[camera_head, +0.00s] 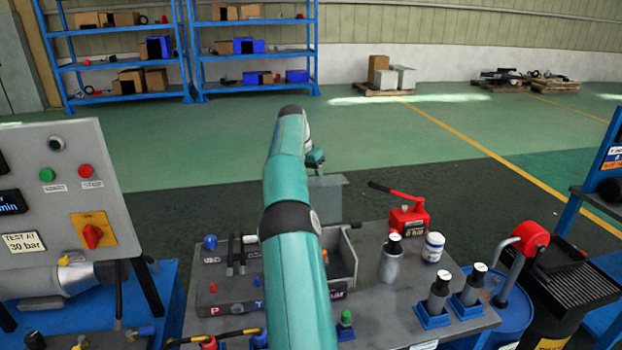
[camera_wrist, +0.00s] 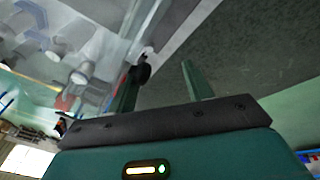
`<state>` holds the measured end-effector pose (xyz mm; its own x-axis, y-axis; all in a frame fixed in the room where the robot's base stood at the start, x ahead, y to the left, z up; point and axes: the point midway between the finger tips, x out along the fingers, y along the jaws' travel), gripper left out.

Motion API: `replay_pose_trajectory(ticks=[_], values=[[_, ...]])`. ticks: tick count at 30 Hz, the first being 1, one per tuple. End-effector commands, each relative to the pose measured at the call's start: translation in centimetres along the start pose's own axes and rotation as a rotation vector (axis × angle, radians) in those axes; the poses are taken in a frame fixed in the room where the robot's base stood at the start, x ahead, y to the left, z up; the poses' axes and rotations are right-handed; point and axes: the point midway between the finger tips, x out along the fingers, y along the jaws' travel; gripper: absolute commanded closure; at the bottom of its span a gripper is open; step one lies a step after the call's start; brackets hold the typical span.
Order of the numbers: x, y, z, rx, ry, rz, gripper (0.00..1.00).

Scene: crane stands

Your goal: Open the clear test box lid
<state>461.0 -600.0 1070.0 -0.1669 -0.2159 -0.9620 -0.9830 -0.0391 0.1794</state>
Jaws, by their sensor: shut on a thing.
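The test box (camera_head: 345,262) is a grey open-topped box on the workbench, partly hidden behind my arm. Its clear lid (camera_head: 330,197) stands raised, roughly upright, at the back of the box. My gripper (camera_head: 315,157) is at the lid's top edge, mostly hidden by my own wrist. In the wrist view the see-through lid (camera_wrist: 100,30) fills the upper left, with bottles blurred behind it. There my gripper (camera_wrist: 162,82) is shut on the lid's edge by a dark handle (camera_wrist: 143,66). The exact contact is hard to see.
The grey workbench (camera_head: 385,310) carries a red hand pump (camera_head: 408,218), a white jar (camera_head: 433,247) and several bottles right of the box. A control panel (camera_head: 62,195) stands left. A blue drum (camera_head: 508,315) is at right. Open floor lies behind the bench.

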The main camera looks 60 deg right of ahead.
Motion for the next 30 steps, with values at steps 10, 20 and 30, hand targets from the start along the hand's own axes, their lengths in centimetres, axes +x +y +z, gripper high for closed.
replay_pose_trajectory(ticks=[10,20,30], values=[[0.0,-0.6,0.5,-0.006,-0.016,-0.002,0.56],[-3.1,-0.5,0.2,-0.006,0.0,-0.01,0.56],[-4.1,-2.5,2.8,-0.005,-0.001,-0.004,0.56]])
